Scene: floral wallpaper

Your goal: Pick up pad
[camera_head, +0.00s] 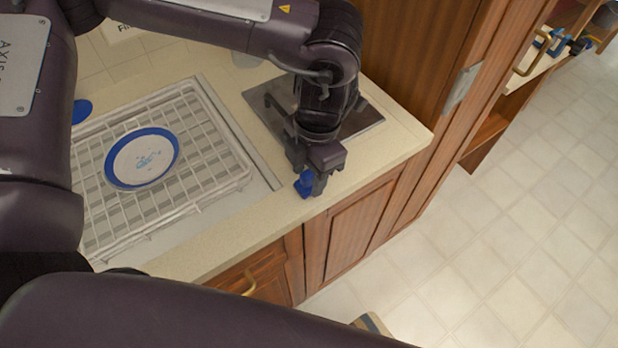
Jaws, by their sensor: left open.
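A small blue block-like thing (304,184), which may be the pad, is at the front edge of the beige counter. My left gripper (317,181) points down right at it, with its jaws open. The blue thing shows beside and partly behind the fingers; whether they touch it I cannot tell. My right gripper is not in view.
A white wire dish rack (228,187) holds a blue-rimmed white plate (143,158) to the left. A grey metal plate (364,127) lies behind my gripper. A tall wooden cabinet (415,50) stands at the back right. Tiled floor (500,220) is open on the right.

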